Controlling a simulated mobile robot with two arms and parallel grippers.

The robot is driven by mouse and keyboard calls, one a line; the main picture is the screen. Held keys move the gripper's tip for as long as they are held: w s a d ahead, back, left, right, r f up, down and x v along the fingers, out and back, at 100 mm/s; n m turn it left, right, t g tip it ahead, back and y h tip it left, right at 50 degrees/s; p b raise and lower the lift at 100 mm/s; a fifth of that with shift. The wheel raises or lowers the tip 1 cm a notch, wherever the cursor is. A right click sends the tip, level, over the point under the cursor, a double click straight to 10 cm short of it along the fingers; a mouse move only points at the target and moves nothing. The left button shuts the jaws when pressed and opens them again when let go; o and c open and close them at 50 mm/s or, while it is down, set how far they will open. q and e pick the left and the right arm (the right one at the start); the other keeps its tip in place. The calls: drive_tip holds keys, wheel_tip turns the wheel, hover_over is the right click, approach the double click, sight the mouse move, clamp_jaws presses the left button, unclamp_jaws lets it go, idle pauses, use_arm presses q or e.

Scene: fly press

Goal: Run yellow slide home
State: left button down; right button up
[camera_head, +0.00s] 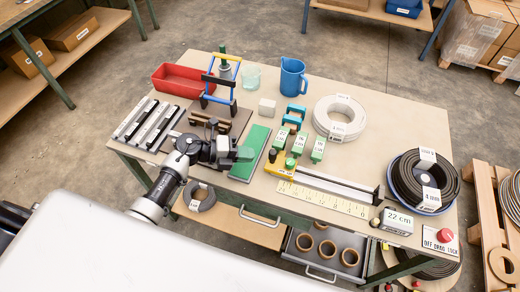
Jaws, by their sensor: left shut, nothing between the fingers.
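A dark end stop (378,195) stands at the rail's right end. A pale yellow scale (322,198) runs along the rail's near side. A display box reading 22 cm (396,221) stands right of the scale. My left gripper (250,154) is shut and empty, over the green mat (244,166), just left of the slide and apart from it. My right gripper is out of view.
A red button (445,235) sits on a panel marked OFF, DRAG, LOCK. Small green labelled blocks (299,143) stand behind the slide. A press with a blue and yellow frame (222,80), blue jug (292,78), red tray (184,79) and cable coils (340,118) crowd the bench.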

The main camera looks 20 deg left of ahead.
use_arm(q)
drive_tip(key=shift+w+d+r+p, duration=0.1)
drive_tip(key=shift+w+d+p, duration=0.15)
drive_tip(key=shift+d, duration=0.4)
drive_tip(key=shift+w+d+r+p, duration=0.15)
drive_tip(key=shift+w+d, duration=0.2)
drive_tip(key=shift+d, duration=0.25)
drive_tip(key=shift+w+d+f, duration=0.25)
drive_tip(key=shift+d, duration=0.25)
drive_tip(key=d+p, duration=0.1)
drive_tip(key=d, duration=0.6)
drive_tip(key=d+p, duration=0.1)
drive_tip(key=d, duration=0.6)
drive_tip(key=d+p, duration=0.1)
drive_tip(key=d, duration=0.7)
drive_tip(key=shift+s, duration=0.4)
drive_tip(key=shift+s+d+r, duration=0.1)
drive_tip(key=shift+d, duration=0.15)
